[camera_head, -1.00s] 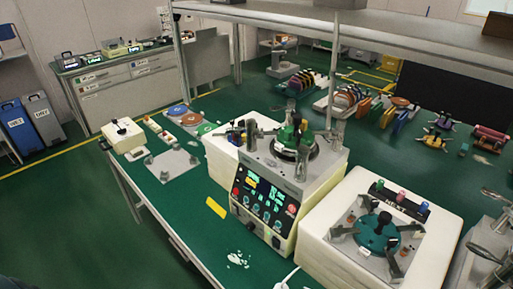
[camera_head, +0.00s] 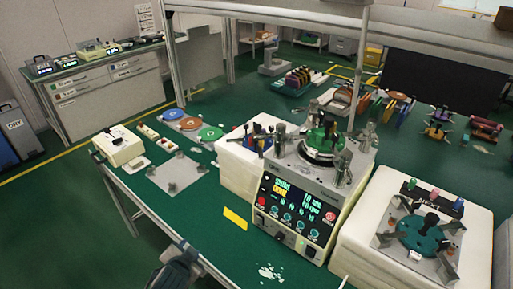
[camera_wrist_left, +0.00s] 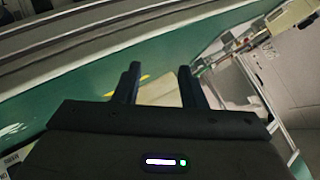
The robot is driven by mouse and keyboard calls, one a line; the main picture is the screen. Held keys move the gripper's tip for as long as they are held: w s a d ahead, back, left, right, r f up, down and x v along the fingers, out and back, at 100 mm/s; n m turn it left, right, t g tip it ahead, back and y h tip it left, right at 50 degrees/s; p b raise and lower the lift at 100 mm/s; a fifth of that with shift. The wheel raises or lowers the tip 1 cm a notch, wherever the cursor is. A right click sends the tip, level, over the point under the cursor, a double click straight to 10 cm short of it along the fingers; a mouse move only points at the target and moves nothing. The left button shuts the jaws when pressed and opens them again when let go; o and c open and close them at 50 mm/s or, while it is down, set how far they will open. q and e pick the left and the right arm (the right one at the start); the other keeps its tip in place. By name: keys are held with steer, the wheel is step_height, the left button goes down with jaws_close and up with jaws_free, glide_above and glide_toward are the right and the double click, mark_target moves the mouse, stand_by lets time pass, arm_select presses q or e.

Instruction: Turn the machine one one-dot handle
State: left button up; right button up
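A lapping machine with a cream body and a lit black control panel (camera_head: 296,209) stands in the middle of the green bench. A green round part (camera_head: 322,140) sits on its grey top between grey upright clamps. A second machine (camera_head: 350,230) with a teal disc (camera_head: 424,236) stands to its right. I cannot make out dot marks on any handle, or which machine is number one. My left arm's dark end (camera_head: 178,268) shows at the bottom, in front of the bench edge and apart from the machines. In the left wrist view my left gripper (camera_wrist_left: 158,83) has its fingers apart with nothing between them.
A yellow card (camera_head: 235,218) and a white patch (camera_head: 270,272) lie on the bench before the machine. A grey plate (camera_head: 176,174), coloured discs (camera_head: 190,123) and a cream box (camera_head: 119,146) are at the left. A shelf post (camera_head: 359,65) rises behind.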

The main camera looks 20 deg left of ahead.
arm_select(q)
steer(key=w+d+r+m+t+h, duration=0.1)
steer(key=w+r+m+t+h, duration=0.3)
steer(key=r+m, duration=0.4)
steer(key=w+d+r+m+t+h, duration=0.15)
steer(key=w+r+m+t, duration=0.35)
steer(key=r, duration=0.5)
steer(key=w+d+r+m+t+h, duration=0.15)
steer(key=w+r+m+h, duration=0.25)
steer(key=w+r+m, duration=0.4)
steer(key=m+g+h, duration=0.6)
steer(key=m+h, duration=0.2)
steer(key=m, duration=0.6)
glide_toward(267, 136)
steer(key=a+r, duration=0.2)
steer(key=w+d+m+g+p, duration=0.1)
steer(key=w+d+m+p, duration=0.1)
steer(key=w+d, duration=0.1)
steer(key=w+d+m+g+p, duration=0.2)
steer(key=w+d, duration=0.1)
steer(key=d, duration=0.1)
steer(key=shift+w+f, duration=0.2)
steer(key=shift+w, duration=0.2)
steer(key=shift+w+d+f+p, duration=0.15)
steer(key=shift+w+d+p, duration=0.3)
steer(key=shift+d, duration=0.1)
steer(key=shift+c, duration=0.3)
jaws_close()
